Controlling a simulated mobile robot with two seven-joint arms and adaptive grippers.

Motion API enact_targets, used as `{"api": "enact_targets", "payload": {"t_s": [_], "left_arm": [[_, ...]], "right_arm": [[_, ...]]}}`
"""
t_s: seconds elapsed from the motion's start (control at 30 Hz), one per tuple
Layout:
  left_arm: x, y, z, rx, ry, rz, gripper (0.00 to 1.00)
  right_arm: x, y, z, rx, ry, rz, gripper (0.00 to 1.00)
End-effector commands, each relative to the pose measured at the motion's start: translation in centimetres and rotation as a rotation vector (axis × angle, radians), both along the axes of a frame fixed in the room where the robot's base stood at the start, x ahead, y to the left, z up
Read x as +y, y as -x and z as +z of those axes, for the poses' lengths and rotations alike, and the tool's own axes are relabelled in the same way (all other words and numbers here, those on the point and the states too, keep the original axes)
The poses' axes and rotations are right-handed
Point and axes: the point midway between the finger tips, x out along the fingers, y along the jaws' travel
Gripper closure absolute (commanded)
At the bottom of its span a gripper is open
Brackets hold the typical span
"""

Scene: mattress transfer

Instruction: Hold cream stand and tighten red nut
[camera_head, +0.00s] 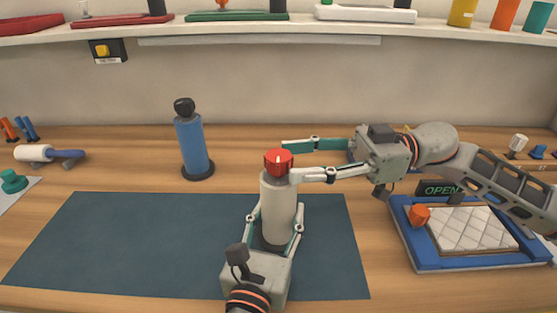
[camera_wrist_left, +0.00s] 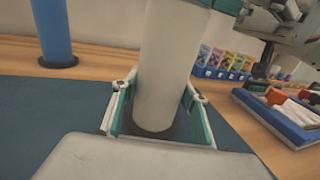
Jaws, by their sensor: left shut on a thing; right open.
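The cream stand (camera_head: 277,205) is upright on the dark mat (camera_head: 130,235), with the red nut (camera_head: 279,162) on its top. My left gripper (camera_head: 274,235) is shut around the lower part of the stand, a finger on each side; the left wrist view also shows the stand (camera_wrist_left: 168,70) between the fingers. My right gripper (camera_head: 300,160) is open at the height of the nut. Its near finger reaches the nut's right side and its far finger extends behind it. I cannot tell whether either finger touches the nut.
A blue stand (camera_head: 190,145) with a black top is at the back left. A blue tray (camera_head: 410,235) with a quilted pad (camera_head: 472,230) and an orange knob (camera_head: 419,215) lies at the right. A roller (camera_head: 35,153) lies far left. The mat's left half is clear.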

Motion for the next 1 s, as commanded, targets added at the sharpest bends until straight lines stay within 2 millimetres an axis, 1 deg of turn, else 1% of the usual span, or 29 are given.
{"api": "enact_targets", "payload": {"t_s": [0.03, 0.1, 0.2, 0.3, 0.63, 0.67, 0.7, 0.77, 0.8, 1.0], "left_arm": [[0.0, 0.0, 0.4, -0.008, 0.002, 0.0, 1.0], [0.0, 0.0, 0.4, -0.008, 0.002, 0.0, 1.0], [0.0, 0.0, 0.4, -0.008, 0.002, 0.0, 1.0], [0.0, 0.0, 0.4, -0.008, 0.002, 0.0, 1.0], [0.0, 0.0, 0.4, -0.008, 0.002, 0.0, 1.0], [0.0, 0.0, 0.4, -0.008, 0.002, 0.0, 1.0], [0.0, 0.0, 0.4, -0.009, 0.002, 0.0, 1.0], [0.0, 0.0, 0.4, -0.009, 0.002, 0.0, 1.0], [0.0, 0.0, 0.4, -0.009, 0.002, 0.0, 1.0], [0.0, 0.0, 0.4, -0.009, 0.002, 0.0, 1.0]], "right_arm": [[1.0, 0.2, 0.2, -0.004, -0.002, 0.003, 0.55], [1.9, 0.3, 0.2, -0.004, -0.002, 0.001, 0.55], [3.0, 0.4, 0.1, -0.004, -0.001, 0.0, 0.55], [3.6, 0.5, 0.1, -0.003, 0.0, 0.0, 0.55], [4.0, 0.6, 0.1, -0.004, -0.001, -0.002, 0.55], [4.0, 0.6, 0.1, -0.004, -0.001, -0.002, 0.57], [4.0, 0.6, 0.1, -0.004, -0.001, -0.002, 0.68], [4.0, 0.6, 0.1, -0.004, -0.001, -0.002, 0.83], [4.0, 0.6, 0.1, -0.004, -0.001, -0.002, 0.94], [4.0, 0.6, 0.1, -0.004, 0.0, -0.004, 0.94]]}}
